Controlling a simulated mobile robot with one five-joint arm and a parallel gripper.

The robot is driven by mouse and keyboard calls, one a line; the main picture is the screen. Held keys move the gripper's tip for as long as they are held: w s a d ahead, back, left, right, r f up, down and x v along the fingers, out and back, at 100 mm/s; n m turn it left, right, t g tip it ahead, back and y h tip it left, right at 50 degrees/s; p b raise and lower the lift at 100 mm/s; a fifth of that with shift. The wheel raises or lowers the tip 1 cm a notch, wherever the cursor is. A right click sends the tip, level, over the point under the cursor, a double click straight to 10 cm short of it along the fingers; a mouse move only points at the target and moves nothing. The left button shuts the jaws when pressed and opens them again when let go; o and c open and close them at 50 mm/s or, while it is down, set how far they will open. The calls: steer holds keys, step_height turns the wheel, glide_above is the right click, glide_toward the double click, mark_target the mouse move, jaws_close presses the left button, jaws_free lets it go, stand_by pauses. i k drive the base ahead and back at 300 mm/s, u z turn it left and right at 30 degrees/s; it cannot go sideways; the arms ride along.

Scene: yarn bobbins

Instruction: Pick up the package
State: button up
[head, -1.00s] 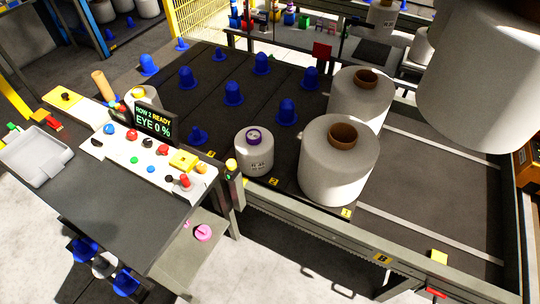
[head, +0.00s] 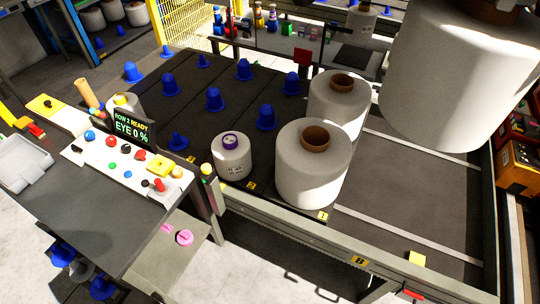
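Several white yarn packages are in the head view. A large one (head: 312,178) with a brown core stands upright at the front of the dark bed, beside the yellow tag 1. Another large one (head: 337,108) stands just behind it. A smaller one (head: 232,160) with a purple-ringed core stands to their left. A very large-looking package (head: 455,80) fills the upper right, close to the camera and cut by the top edge; what supports it is hidden. My gripper is not visible. Which package the task means cannot be told.
Several blue pegs (head: 214,99) stand on the bed. A control panel (head: 122,163) with buttons and a display (head: 134,128) reading "ROW 2 READY EYE 0 %" is at left.

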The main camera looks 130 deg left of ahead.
mark_target(231, 150)
steer(key=z, duration=1.6)
steer(key=k, duration=1)
steer(key=z, duration=1.35)
steer(key=k, duration=0.15)
steer(key=z, duration=2.2)
